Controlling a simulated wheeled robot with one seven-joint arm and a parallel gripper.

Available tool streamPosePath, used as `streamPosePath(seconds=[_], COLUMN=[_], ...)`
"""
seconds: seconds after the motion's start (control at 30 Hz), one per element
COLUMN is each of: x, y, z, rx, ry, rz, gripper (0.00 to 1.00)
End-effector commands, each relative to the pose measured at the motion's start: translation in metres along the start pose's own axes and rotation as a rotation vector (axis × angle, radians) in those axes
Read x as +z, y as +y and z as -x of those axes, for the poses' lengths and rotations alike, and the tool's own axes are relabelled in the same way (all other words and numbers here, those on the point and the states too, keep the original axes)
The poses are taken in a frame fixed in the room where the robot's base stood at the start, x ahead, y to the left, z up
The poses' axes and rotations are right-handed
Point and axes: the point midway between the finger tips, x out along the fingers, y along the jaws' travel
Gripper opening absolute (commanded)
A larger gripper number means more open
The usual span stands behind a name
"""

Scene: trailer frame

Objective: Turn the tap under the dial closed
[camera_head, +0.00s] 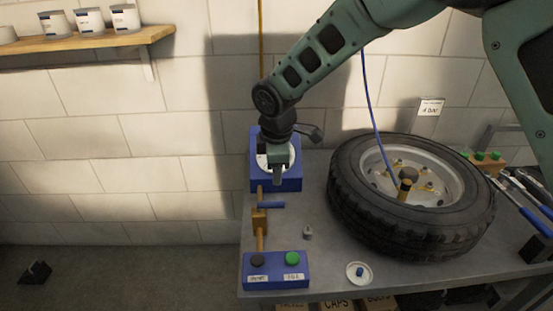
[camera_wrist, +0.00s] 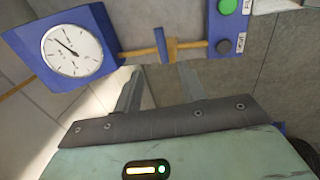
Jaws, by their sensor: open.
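The blue dial box (camera_head: 291,184) stands against the wall at the back of the bench, partly hidden behind my gripper. In the wrist view its white dial (camera_wrist: 72,50) shows at upper left with a dark needle. A brass pipe runs from the box, carrying the tap (camera_head: 260,222). The tap's blue handle (camera_head: 272,205) sticks out to the right, looking crosswise to the pipe; it also shows in the wrist view (camera_wrist: 173,49). My gripper (camera_head: 277,180) is open and empty, in front of the dial and above the handle, apart from it as far as I can tell.
A blue box with a black and a green button (camera_head: 291,259) sits at the bench's front left. A tyre (camera_head: 410,235) with a blue hose fills the right. A small dish (camera_head: 359,273) lies in front. A shelf with cans (camera_head: 88,40) is at upper left.

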Motion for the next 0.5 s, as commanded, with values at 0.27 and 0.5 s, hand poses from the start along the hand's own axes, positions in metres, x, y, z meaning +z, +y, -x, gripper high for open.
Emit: streamPosePath(seconds=[0.27, 0.5], x=[0.0, 0.0], y=[0.0, 0.0], z=[0.034, 0.038], rx=[0.0, -0.001], ry=[0.0, 0.0], rz=[0.0, 0.0], gripper=[0.41, 0.41])
